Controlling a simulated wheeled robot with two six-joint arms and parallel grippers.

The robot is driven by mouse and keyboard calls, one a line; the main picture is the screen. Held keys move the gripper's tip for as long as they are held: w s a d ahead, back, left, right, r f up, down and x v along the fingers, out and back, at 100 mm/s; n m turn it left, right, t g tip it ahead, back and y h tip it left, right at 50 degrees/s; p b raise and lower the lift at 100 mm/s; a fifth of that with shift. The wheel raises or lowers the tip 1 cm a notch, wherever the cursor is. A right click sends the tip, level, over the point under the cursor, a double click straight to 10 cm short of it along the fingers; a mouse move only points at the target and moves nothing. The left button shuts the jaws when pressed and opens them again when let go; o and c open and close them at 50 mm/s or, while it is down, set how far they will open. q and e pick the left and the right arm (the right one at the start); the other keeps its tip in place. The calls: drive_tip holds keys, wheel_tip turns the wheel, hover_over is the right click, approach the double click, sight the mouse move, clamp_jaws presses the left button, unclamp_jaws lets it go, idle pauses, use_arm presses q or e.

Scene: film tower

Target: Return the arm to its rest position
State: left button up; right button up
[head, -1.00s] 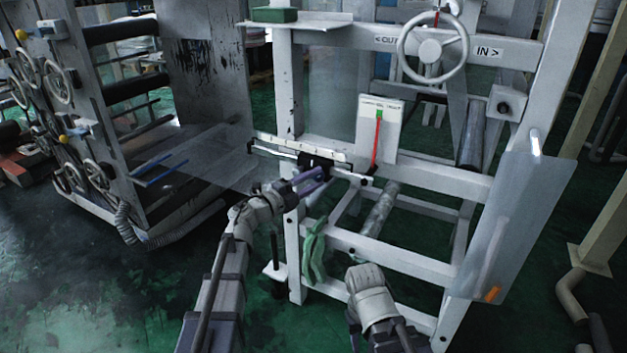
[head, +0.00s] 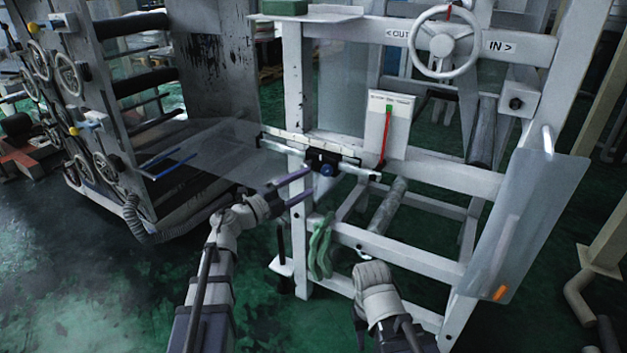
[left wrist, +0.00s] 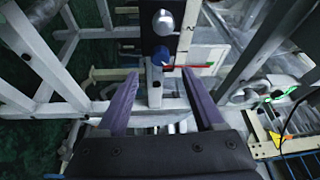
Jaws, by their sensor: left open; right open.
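My left gripper (head: 300,185) is in front of the white frame's left post in the head view. In the left wrist view its two purple fingers (left wrist: 160,105) are spread apart with nothing between them. A black block with a blue knob (head: 326,170) on a white rail lies just beyond the fingertips, apart from them; the blue knob also shows in the left wrist view (left wrist: 159,55). My right arm is at the lower middle of the head view, its wrist (head: 377,290) in front of the frame's lower bars. The right gripper's fingers are hidden.
The white frame (head: 440,180) carries a handwheel (head: 447,41), a gauge with a red pointer (head: 385,140) and a clear panel (head: 525,225). Green cloth (head: 320,250) hangs on a lower bar. A machine with several handwheels (head: 75,80) stands left. Green floor lies open at lower left.

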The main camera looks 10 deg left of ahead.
use_arm(q)
drive_tip(key=shift+s+a, duration=0.4)
drive_tip(key=shift+s, duration=0.05)
drive_tip(key=shift+w, duration=0.1)
